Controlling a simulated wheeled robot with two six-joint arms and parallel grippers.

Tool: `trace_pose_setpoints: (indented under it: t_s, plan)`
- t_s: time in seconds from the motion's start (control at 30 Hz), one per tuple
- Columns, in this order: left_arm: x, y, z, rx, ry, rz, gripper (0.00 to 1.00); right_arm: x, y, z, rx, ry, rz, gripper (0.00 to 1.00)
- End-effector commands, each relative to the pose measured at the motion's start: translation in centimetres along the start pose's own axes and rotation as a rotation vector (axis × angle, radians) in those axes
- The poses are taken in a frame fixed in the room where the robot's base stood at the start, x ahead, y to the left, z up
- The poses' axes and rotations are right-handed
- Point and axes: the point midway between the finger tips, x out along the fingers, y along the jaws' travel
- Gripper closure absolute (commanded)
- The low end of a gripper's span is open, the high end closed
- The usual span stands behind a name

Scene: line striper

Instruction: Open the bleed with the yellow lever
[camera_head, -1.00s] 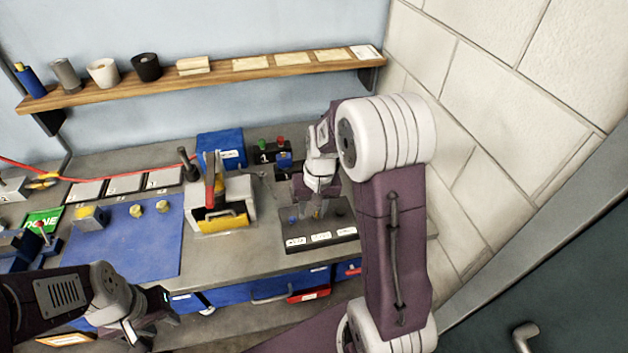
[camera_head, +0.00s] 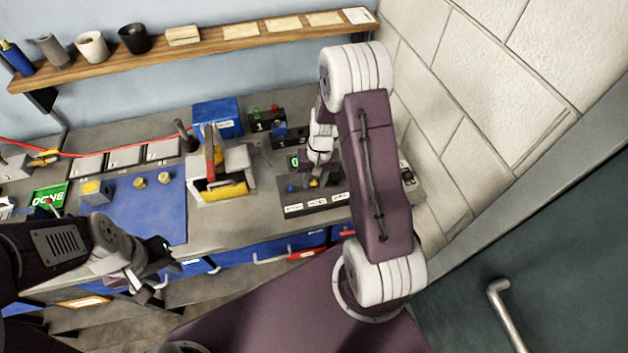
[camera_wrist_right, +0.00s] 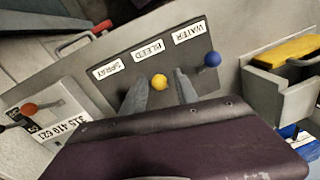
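A dark control panel (camera_head: 322,198) stands at the right of the bench. In the right wrist view the panel (camera_wrist_right: 108,88) has white labels reading SPRAY, BLEED and WATER. The yellow lever's round knob (camera_wrist_right: 159,82) is below the BLEED label, and the blue knob (camera_wrist_right: 212,59) is by WATER. My right gripper (camera_wrist_right: 160,88) is open, with one finger on each side of the yellow knob and small gaps showing. In the head view my right gripper (camera_head: 316,178) is over the panel. My left gripper (camera_head: 160,268) is away at the lower left, its finger opening unclear.
A grey device with a yellow front (camera_head: 222,190) stands left of the panel. Black blocks with coloured knobs (camera_head: 268,120) are behind it. A blue mat (camera_head: 150,208) lies further left. The wall is close on the right. An orange-red knob (camera_wrist_right: 29,109) is beside a number display.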

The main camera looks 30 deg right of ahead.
Motion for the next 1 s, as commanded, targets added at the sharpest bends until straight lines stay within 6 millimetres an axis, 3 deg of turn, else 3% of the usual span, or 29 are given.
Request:
trace_pose_setpoints:
  t_s: [0.13,0.37,0.5,1.0]
  plan:
    - [-0.19,0.0,-0.02,0.0,0.0,0.0,0.64,1.07,-0.01,0.02,0.001,0.0,0.0,0.64]
    - [-0.15,0.0,-0.01,0.0,0.0,0.0,0.64,1.17,-0.01,-0.04,0.0,0.002,0.0,0.64]
    - [-0.15,0.0,-0.02,0.0,0.0,0.0,0.64,1.16,-0.01,-0.03,0.0,0.002,0.0,1.0]
    - [-0.16,0.0,-0.01,0.0,0.0,0.0,0.64,1.11,-0.01,-0.02,0.0,0.001,0.0,1.0]
